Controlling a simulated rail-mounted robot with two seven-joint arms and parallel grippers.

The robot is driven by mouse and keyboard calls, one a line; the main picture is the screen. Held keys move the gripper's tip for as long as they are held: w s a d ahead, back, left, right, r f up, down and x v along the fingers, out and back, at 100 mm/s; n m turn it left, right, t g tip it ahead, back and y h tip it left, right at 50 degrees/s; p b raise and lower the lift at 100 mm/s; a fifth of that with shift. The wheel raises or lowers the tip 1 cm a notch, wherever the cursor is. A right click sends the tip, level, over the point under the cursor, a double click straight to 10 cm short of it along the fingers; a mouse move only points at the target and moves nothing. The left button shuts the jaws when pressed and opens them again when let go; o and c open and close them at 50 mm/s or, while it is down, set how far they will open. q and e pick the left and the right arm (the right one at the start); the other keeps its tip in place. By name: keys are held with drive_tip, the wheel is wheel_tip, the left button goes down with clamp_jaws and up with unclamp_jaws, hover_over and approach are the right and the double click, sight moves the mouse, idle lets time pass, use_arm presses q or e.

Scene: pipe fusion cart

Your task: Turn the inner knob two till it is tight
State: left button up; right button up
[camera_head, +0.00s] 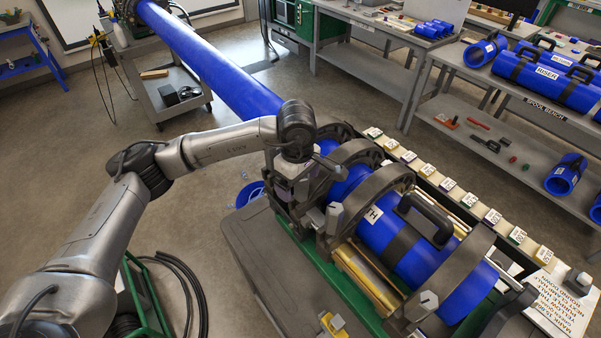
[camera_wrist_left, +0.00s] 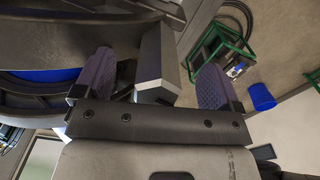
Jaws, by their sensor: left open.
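My left gripper (camera_head: 303,190) is at the near side of the clamp rings, at the left end of the fusion cart. In the left wrist view its two purple-grey fingers (camera_wrist_left: 157,62) stand apart, one on each side of a grey block-shaped knob (camera_wrist_left: 153,68). Gaps show between the knob and the fingers, so they look open around it, not closed on it. In the head view this knob is mostly hidden by the gripper. Another grey knob (camera_head: 334,217) stands just right of the gripper, and one more (camera_head: 428,301) at the nearest ring. My right gripper is out of view.
A blue pipe (camera_head: 405,250) with a black handle lies in the dark clamp rings (camera_head: 470,268). A long blue pipe (camera_head: 215,62) runs off to the back left. A row of labelled blocks (camera_head: 470,198) lines the cart's far side. Benches stand behind; open floor lies left.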

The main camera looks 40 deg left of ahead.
use_arm(q)
drive_tip(key=shift+w, duration=0.15)
drive_tip(key=shift+r+p, duration=0.4)
drive_tip(key=shift+r, duration=0.05)
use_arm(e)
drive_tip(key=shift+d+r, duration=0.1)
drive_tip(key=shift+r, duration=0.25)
use_arm(q)
drive_tip(key=shift+w+r+p, duration=0.1)
drive_tip(key=shift+r+p, duration=1.35)
drive_tip(key=shift+r, duration=1.15)
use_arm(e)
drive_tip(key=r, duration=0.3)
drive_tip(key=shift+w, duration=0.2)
